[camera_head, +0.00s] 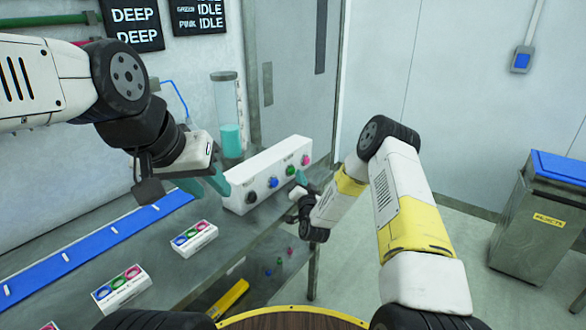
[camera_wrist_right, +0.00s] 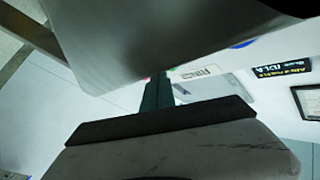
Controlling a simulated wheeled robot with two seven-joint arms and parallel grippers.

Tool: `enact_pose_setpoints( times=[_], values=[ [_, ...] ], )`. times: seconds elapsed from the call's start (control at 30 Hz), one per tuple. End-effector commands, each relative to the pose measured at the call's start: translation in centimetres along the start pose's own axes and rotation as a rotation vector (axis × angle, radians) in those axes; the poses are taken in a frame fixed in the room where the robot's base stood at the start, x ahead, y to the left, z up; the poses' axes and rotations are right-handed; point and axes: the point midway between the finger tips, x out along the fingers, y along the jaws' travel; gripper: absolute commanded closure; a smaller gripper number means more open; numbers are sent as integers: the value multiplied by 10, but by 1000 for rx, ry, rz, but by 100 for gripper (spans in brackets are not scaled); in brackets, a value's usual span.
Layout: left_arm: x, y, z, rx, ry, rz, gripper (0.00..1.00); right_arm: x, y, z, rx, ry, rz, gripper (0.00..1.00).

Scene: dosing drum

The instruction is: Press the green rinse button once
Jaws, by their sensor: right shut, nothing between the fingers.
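A white button box (camera_head: 265,172) stands on the bench with a row of knobs on its front: black, blue, green and pink. The green button (camera_head: 290,171) is third from the left. My right gripper (camera_head: 300,179) is just in front of the box, close to the green and pink buttons; I cannot tell whether it touches either.
A clear cylinder with teal liquid (camera_head: 231,135) stands behind the box. Small trays with coloured rings (camera_head: 194,239) and a blue strip (camera_head: 85,245) lie on the bench. A grey bin with a blue lid (camera_head: 535,225) stands at right. Open floor lies between bench and bin.

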Motion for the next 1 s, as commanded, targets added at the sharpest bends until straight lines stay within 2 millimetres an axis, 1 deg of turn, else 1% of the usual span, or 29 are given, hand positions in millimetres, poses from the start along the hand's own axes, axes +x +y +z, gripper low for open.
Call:
enact_pose_setpoints(
  times=[1.0],
  values=[
    [0,0,0,0,0,0,64,9,-10,5,3,3,-6,100]
  ],
)
